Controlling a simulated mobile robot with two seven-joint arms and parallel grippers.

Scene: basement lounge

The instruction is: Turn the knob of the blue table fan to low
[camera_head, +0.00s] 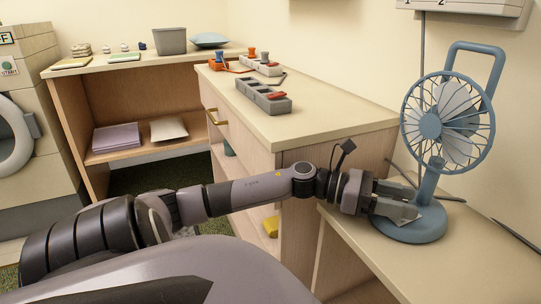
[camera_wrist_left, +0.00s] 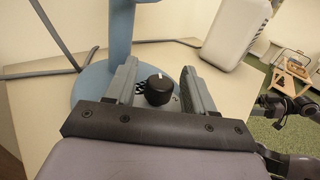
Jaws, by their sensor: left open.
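The blue table fan (camera_head: 431,124) stands upright on the low wooden surface at the right in the head view. Its round base (camera_head: 412,230) is beside my left gripper (camera_head: 408,201). In the left wrist view the fan's blue base and post (camera_wrist_left: 119,38) show, with a black knob (camera_wrist_left: 158,90) bearing a white mark on top. The left gripper (camera_wrist_left: 160,88) is open, its two fingers on either side of the knob, with gaps visible. Whether the fingers touch the knob cannot be told. The knob is hidden in the head view.
The low surface (camera_head: 470,262) is bare in front of the fan. A taller cabinet (camera_head: 330,112) with power strips (camera_head: 264,97) on top stands left of the fan. A dark cord (camera_head: 515,235) runs along the wall side. A white object (camera_wrist_left: 236,30) stands near the gripper in the wrist view.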

